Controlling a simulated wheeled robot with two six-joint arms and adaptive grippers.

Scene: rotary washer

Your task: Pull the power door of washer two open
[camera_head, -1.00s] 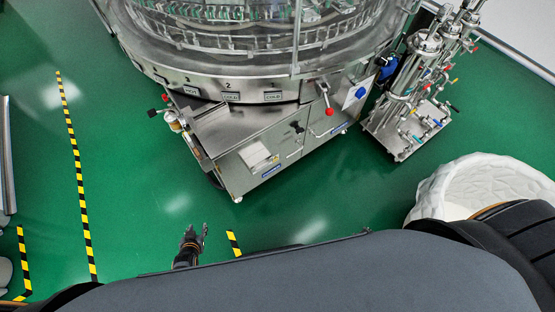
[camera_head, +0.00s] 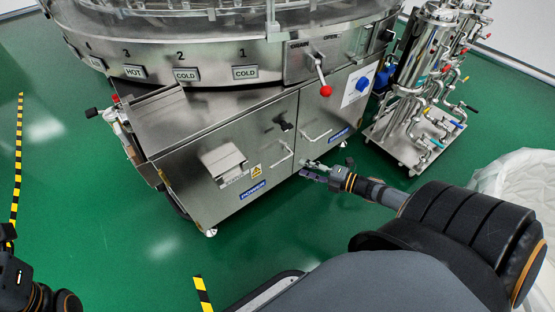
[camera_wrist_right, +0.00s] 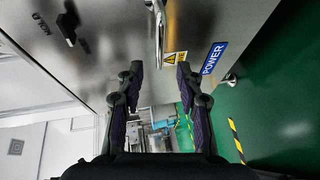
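The washer (camera_head: 214,57) is a large steel machine with a cabinet below its round rim. The cabinet's left door (camera_head: 215,150) is shut. It has a black knob (camera_head: 284,125), a slim handle (camera_head: 283,153), a yellow warning sticker and a blue label. The right wrist view shows this handle (camera_wrist_right: 159,35) and the label, reading POWER (camera_wrist_right: 214,58). My right gripper (camera_head: 308,169) is in front of the cabinet's lower right part. It is open and empty; its fingers (camera_wrist_right: 160,76) are spread below the handle, apart from it. Only part of my left arm shows, at bottom left.
A second door with its own handle (camera_head: 317,136) is to the right, below a red-knobbed lever (camera_head: 325,90). A steel piping cart (camera_head: 412,143) stands at right, near a white textured object (camera_head: 520,190). Green floor is clear in front.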

